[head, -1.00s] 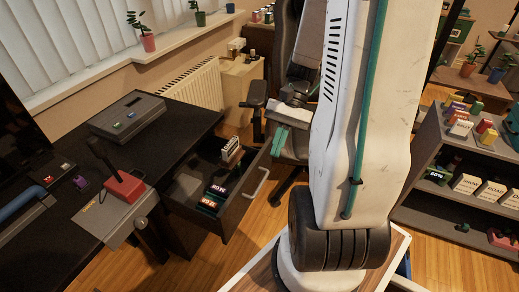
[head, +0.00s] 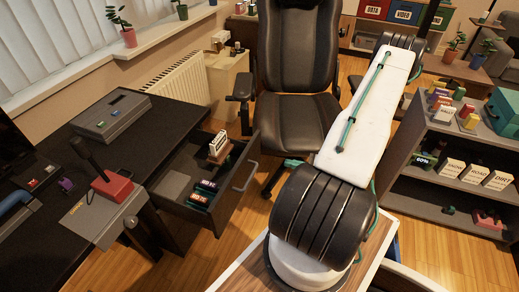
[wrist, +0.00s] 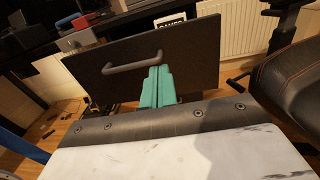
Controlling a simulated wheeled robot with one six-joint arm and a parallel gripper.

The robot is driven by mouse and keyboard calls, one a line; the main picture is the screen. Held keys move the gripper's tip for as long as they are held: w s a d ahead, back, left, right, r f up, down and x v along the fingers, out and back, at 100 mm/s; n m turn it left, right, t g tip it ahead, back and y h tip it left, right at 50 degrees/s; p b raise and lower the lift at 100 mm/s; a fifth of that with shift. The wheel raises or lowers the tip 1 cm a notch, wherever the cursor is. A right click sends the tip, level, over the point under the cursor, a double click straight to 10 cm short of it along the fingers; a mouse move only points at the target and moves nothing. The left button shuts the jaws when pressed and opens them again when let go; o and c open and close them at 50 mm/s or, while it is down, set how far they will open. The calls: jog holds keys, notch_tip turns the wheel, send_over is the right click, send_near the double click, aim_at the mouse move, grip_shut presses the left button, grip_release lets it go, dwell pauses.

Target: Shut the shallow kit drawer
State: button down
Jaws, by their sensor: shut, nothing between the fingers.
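The shallow kit drawer (head: 214,219) stands pulled out from the right side of the black desk in the head view. Its grey bar handle (head: 247,177) is on its front. Inside are dark labelled boxes (head: 205,192) and a pale upright item (head: 219,145). In the wrist view the dark drawer front (wrist: 190,58) fills the upper middle, with its handle (wrist: 130,63) left of centre. My gripper (wrist: 157,73) has teal fingers shut and empty, pointing at the front by the handle's right end. I cannot tell whether they touch it. In the head view my arm mostly hides the gripper.
A black office chair (head: 297,70) stands behind and right of the drawer. The desk (head: 165,115) carries a grey box (head: 110,115) and a red-based lever (head: 112,185). A grey shelf unit (head: 445,200) stands at right. Wooden floor shows between drawer and chair.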

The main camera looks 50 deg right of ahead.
jog(key=d, duration=0.2)
jog(key=h, duration=0.1)
send_near(252, 146)
jog(key=shift+t, duration=0.4)
jog(key=x, duration=0.4)
jog(key=f+x, duration=0.1)
jog(key=x, duration=0.1)
jog(key=shift+w+a, duration=0.2)
jog(key=shift+w, duration=0.15)
